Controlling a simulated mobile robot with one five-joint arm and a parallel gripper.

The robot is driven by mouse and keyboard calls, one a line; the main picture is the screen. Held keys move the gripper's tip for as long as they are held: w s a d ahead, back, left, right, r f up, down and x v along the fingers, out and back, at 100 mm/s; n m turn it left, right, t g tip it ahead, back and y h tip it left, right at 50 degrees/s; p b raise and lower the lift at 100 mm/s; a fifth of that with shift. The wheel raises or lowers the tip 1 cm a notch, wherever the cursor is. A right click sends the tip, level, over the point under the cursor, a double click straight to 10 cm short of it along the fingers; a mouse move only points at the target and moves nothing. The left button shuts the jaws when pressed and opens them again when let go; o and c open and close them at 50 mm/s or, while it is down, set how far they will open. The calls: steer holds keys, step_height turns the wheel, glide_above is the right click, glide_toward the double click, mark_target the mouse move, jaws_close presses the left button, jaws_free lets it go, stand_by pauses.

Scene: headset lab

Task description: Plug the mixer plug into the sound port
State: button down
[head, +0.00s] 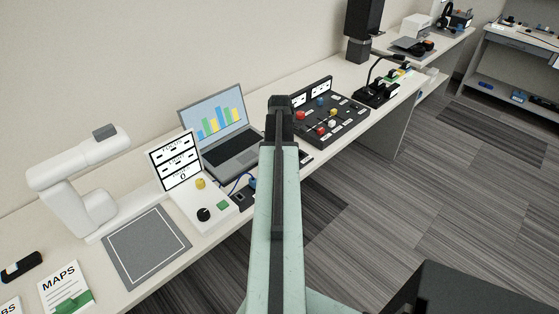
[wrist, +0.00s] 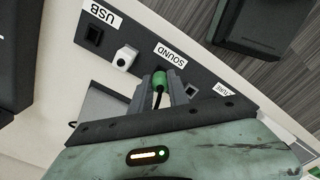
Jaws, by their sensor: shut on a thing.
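In the wrist view my gripper (wrist: 161,86) is shut on a green plug (wrist: 159,78) with a black cable running back between the fingers. The plug is over the dark port panel (wrist: 143,48), just below the white SOUND label (wrist: 170,54). The sound port itself does not show, and I cannot tell whether the plug touches the panel or is in a port. In the head view my arm hides the gripper and plug. The mixer with coloured knobs (head: 327,117) stands on the bench right of my arm.
A USB port (wrist: 93,35) and a pale block (wrist: 124,58) are left of the plug; another port (wrist: 191,90) is to its right. A laptop (head: 232,150), a white control box (head: 190,197) and a blue plug (head: 252,182) are left of my arm.

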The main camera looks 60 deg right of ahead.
steer(key=shift+f+b, duration=0.5)
steer(key=shift+f, duration=0.1)
steer(key=c, duration=1.2)
jaws_free()
steer(key=shift+r, duration=0.1)
step_height(320, 180, up, 8)
steer(key=p, duration=0.8)
